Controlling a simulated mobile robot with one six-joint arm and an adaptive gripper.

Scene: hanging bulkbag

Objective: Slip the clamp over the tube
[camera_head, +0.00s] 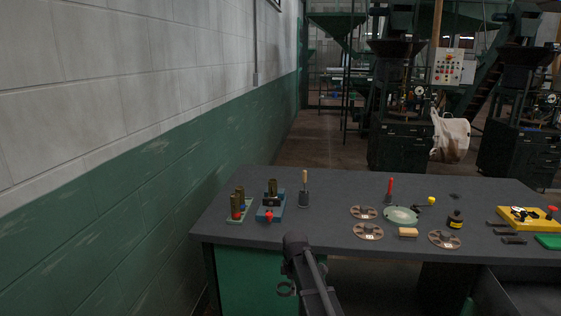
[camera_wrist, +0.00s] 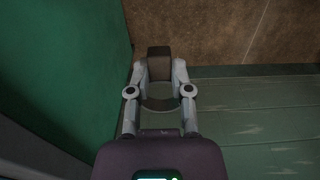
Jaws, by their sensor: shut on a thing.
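My gripper (camera_wrist: 160,72) is shut on a dark clamp. In the wrist view the clamp's brown block (camera_wrist: 159,54) sits between the fingertips, and its curved ring (camera_wrist: 159,103) shows between the fingers. In the head view the clamp's ring (camera_head: 287,289) shows as a small dark loop at the lower left of my arm, low in front of the workbench. The clamp is clear of the bench top. I cannot make out the tube in either view.
The dark workbench (camera_head: 330,188) carries small holders, discs and tools. Its green side panel (camera_head: 245,280) stands close by my gripper. A green-and-white wall (camera_head: 120,200) runs along the left. A white bag (camera_head: 450,137) is far back among machines. Bare floor (camera_head: 325,150) lies behind the bench.

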